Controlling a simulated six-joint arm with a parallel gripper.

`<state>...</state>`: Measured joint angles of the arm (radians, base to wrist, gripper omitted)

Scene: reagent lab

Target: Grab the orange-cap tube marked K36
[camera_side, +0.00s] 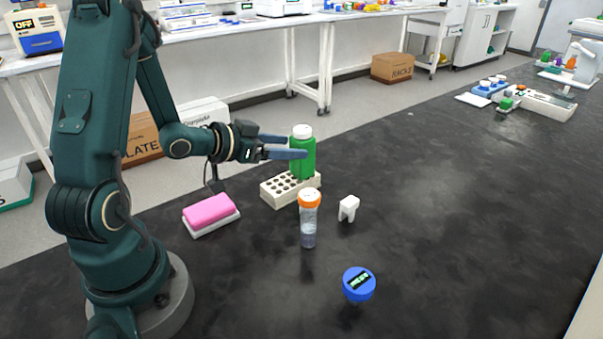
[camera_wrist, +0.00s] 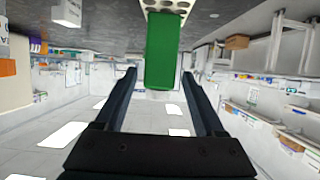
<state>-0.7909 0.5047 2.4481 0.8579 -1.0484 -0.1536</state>
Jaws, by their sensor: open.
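An orange-cap tube (camera_side: 308,230) stands upright on the black bench, in front of the rack, with clear liquid low in it. I cannot read a K36 mark on it. An orange patch (camera_wrist: 8,67) at the left edge of the wrist view looks like its cap. My gripper (camera_side: 296,147) is open and roughly level, up and to the left of the tube in the side view, and not touching it. In the wrist view the open jaws (camera_wrist: 159,72) point toward a green bottle (camera_wrist: 160,45), which shows between the fingertips; no grip on it is visible.
The green bottle (camera_side: 303,160) with a white cap stands by a beige holed rack (camera_side: 283,199). A white tooth-shaped piece (camera_side: 348,207), a blue-topped item with a small display (camera_side: 358,284) and a pink-topped block (camera_side: 209,212) are nearby.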

